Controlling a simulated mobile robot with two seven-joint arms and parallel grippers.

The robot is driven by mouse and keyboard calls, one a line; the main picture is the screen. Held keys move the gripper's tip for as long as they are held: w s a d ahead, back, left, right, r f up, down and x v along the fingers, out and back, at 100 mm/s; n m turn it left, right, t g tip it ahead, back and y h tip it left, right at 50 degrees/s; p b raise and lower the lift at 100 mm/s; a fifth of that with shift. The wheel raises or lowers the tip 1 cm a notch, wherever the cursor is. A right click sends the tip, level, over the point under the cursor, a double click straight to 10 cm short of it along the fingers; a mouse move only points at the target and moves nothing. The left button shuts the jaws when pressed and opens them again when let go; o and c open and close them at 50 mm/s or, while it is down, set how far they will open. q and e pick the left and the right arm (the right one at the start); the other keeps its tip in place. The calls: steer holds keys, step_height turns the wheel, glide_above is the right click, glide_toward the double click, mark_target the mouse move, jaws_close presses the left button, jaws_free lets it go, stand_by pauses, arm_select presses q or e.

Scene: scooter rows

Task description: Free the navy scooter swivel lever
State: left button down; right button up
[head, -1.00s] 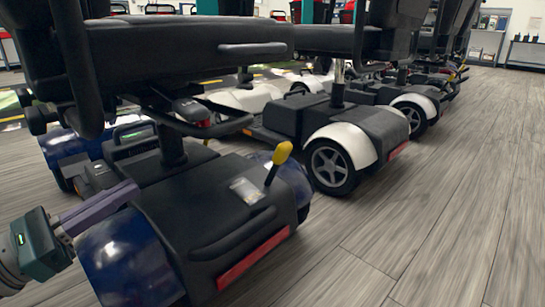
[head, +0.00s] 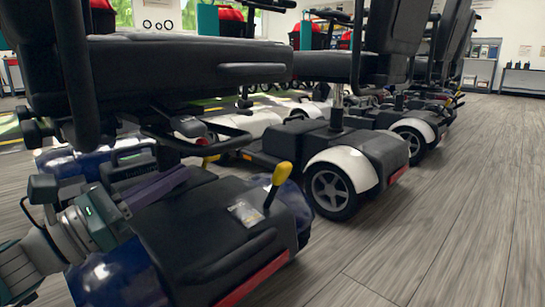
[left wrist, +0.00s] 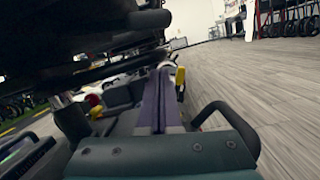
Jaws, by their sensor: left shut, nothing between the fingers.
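The navy scooter (head: 230,215) is nearest, with blue fenders and a black rear deck. Its black seat (head: 190,65) overhangs a seat post and dark bars. A thin black bar (head: 225,147) shows under the seat and may be the swivel lever; I cannot tell. A yellow-handled lever (head: 279,178) stands on the rear deck, and its yellow handle shows right of the fingers in the left wrist view (left wrist: 180,79). My left gripper (head: 184,172) has purple fingers, shut and empty, under the seat near the post and above the deck. My right gripper is not in view.
A white-fendered scooter (head: 335,175) stands just behind to the right, with more scooters beyond it. The seat hangs low over my left gripper. The wood-look floor (head: 440,220) on the right is clear.

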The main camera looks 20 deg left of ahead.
mark_target(188, 126)
arm_select(q)
steer(key=r, duration=0.2)
steer(key=d+r, duration=0.1)
steer(key=r, duration=0.1)
steer(key=shift+w, duration=0.15)
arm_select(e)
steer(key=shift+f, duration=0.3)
arm_select(q)
steer(key=r+n+p, duration=0.2)
steer(key=p, duration=0.1)
steer(key=r+n+y+p, duration=0.1)
steer(key=n+p, duration=0.2)
steer(key=p, duration=0.1)
steer(key=d+r+n+y+p, duration=0.1)
steer(key=r+n+p, duration=0.1)
steer(key=n+p, duration=0.1)
steer(key=shift+r+t+p, duration=0.3)
steer(key=shift+p, duration=0.25)
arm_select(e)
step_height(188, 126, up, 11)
arm_select(q)
steer(key=shift+s+f, duration=0.2)
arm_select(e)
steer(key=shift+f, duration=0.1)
